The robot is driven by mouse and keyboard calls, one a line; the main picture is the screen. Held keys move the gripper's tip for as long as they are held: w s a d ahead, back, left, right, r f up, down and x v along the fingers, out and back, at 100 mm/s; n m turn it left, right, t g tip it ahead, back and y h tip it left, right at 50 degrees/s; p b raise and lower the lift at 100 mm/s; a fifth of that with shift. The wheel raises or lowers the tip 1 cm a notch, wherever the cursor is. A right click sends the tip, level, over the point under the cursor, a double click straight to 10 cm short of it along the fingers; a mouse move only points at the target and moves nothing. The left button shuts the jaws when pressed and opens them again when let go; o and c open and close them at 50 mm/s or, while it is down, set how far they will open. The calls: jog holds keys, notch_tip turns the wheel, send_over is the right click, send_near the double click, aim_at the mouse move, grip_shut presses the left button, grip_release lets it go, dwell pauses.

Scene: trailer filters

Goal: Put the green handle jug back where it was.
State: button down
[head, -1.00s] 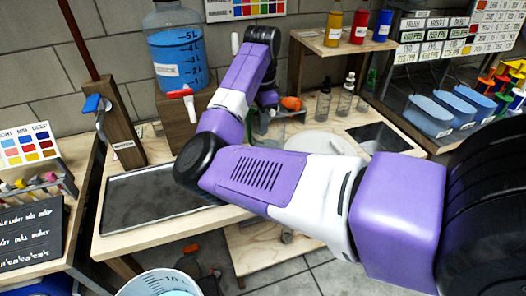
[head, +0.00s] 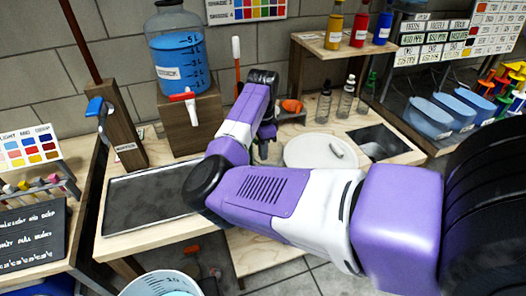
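My gripper (head: 266,132) points down over the middle of the wooden bench, behind my purple arm links. Its fingers are mostly hidden, so I cannot tell whether they are open or shut. I cannot clearly make out the green handle jug. A clear shape below my gripper is too small and covered to identify. A small green item (head: 370,82) stands at the back right of the bench, partly hidden behind the bottles and shelf; I cannot tell whether it is a jug.
A blue water jar (head: 178,55) with a red tap stands on a wooden block at the back. An orange bowl-like item (head: 292,106), dropper bottles (head: 324,104) and a round white disc (head: 310,152) are right of my gripper. A dark tray (head: 145,204) lies left; a bucket (head: 160,284) stands in front.

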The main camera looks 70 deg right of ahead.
jog(key=shift+f, duration=0.1)
jog(key=c, duration=1.7)
grip_release()
notch_tip(320, 180, up, 12)
jog(key=shift+d+r+b, duration=0.1)
jog(key=shift+r+b, duration=0.05)
jog(key=shift+b, duration=0.65)
